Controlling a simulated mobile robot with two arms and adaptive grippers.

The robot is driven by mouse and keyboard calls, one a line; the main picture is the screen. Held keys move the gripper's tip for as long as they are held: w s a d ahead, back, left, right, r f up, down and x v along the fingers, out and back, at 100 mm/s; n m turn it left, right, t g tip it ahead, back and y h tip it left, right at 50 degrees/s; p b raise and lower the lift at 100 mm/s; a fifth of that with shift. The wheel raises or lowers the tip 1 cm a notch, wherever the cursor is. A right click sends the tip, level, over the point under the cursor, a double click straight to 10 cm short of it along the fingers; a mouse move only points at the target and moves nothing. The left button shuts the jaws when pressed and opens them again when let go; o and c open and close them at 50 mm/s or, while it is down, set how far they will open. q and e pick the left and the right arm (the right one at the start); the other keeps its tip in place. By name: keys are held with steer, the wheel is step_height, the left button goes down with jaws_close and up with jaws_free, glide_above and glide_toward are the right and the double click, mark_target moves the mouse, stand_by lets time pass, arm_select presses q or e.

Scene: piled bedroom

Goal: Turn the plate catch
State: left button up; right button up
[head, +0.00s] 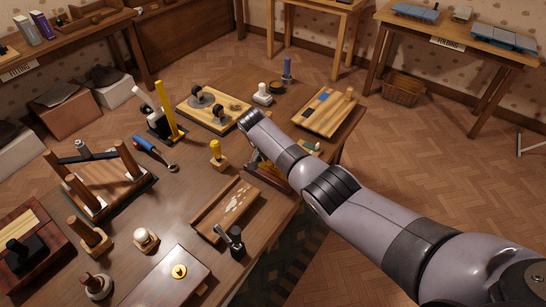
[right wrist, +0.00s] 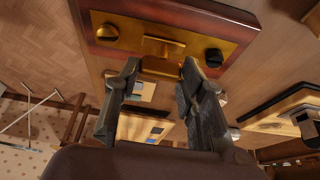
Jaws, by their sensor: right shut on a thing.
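In the right wrist view a brass plate (right wrist: 225,42) is fixed to a red-brown wooden board (right wrist: 185,9). A brass catch (right wrist: 163,46) stands at the middle of the plate. My right gripper (right wrist: 160,70) has its two dark fingers on either side of the catch's near part and is shut on it. A brass knob (right wrist: 106,33) and a dark knob (right wrist: 213,57) sit at the plate's two ends. In the head view my right arm covers most of this board (head: 268,173) near the table's right edge. My left gripper is not in view.
The wooden table (head: 190,180) is crowded. A yellow-handled stamp (head: 217,154) stands left of my arm, a tray (head: 226,207) in front, and a striped board (head: 324,112) behind to the right. Open floor (head: 420,150) lies right of the table.

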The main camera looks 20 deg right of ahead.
steer(key=o, duration=1.1)
steer(key=shift+o, duration=0.2)
steer(key=v, duration=1.2)
steer(key=shift+s, duration=0.1)
